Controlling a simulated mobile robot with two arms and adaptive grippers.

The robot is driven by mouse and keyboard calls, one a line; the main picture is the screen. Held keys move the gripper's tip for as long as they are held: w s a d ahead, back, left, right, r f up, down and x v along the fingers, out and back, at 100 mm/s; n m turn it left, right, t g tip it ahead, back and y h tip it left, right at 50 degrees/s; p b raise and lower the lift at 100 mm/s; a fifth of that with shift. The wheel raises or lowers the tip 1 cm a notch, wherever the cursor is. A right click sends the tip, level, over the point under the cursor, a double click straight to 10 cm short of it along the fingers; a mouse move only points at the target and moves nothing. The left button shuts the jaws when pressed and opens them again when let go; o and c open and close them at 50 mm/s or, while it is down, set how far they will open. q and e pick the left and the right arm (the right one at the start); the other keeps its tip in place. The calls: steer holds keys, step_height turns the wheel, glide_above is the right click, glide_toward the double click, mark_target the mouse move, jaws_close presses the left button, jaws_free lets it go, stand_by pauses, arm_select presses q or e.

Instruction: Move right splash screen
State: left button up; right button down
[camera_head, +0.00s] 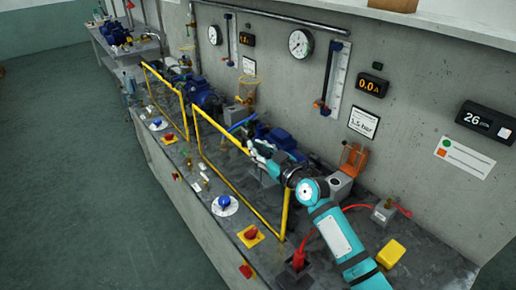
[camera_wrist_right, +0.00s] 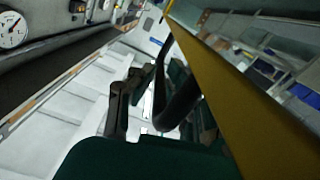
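The right splash screen (camera_head: 232,146) is a clear panel in a yellow frame, upright along the front of the bench. My right gripper (camera_head: 256,153) is beside the upper bar of this frame, on the wall side. In the right wrist view, a yellow frame bar (camera_wrist_right: 235,85) runs diagonally close past the right side of the gripper (camera_wrist_right: 150,85). The gripper's dark fingers are apart, with no object visible between them. I cannot tell whether a finger touches the bar. My left gripper is not in view.
A second yellow-framed screen (camera_head: 165,92) stands farther left. Blue pumps (camera_head: 279,138) sit behind the screens. A blue knob (camera_head: 224,201) and a red knob (camera_head: 251,233) are on the bench front. A red cable (camera_head: 318,227) and yellow box (camera_head: 390,253) are near my right arm.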

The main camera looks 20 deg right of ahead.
mark_target(258, 181)
stand_by(0.4)
steer(key=shift+f+b, duration=0.4)
steer(key=shift+f, duration=0.05)
step_height(258, 181, down, 13)
steer(key=b, duration=1.2)
steer(key=shift+r, duration=0.3)
steer(key=c, duration=1.4)
jaws_free()
